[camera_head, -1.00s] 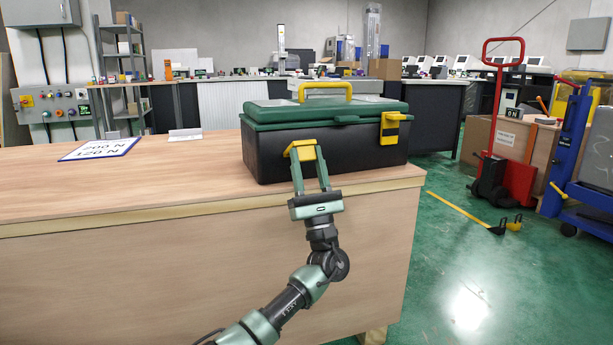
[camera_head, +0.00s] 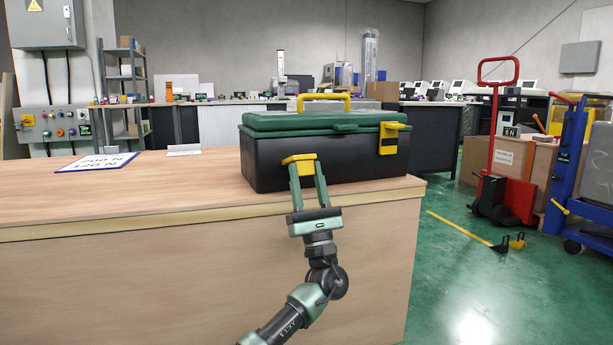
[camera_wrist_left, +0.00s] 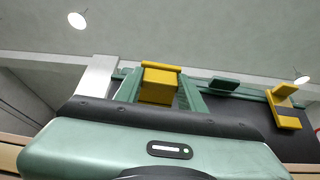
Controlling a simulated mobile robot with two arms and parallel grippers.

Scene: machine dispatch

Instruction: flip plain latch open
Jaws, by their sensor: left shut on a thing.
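A black toolbox (camera_head: 330,163) with a green lid (camera_head: 320,121) and a yellow handle (camera_head: 323,97) stands on the wooden bench, lid down. Its left yellow latch (camera_head: 299,159) sticks out from the front face, below the lid edge. My left gripper (camera_head: 307,170) is shut on this latch, reaching up from the front. In the left wrist view the latch (camera_wrist_left: 158,86) sits between the two green fingers. The right yellow latch (camera_head: 389,138) lies upright against the front, and it also shows in the left wrist view (camera_wrist_left: 285,108). My right gripper is not in view.
The wooden bench (camera_head: 130,201) has free room left of the toolbox, with a printed sign (camera_head: 97,162) lying there. The bench ends just right of the toolbox. A red pallet truck (camera_head: 493,185) stands on the green floor at right.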

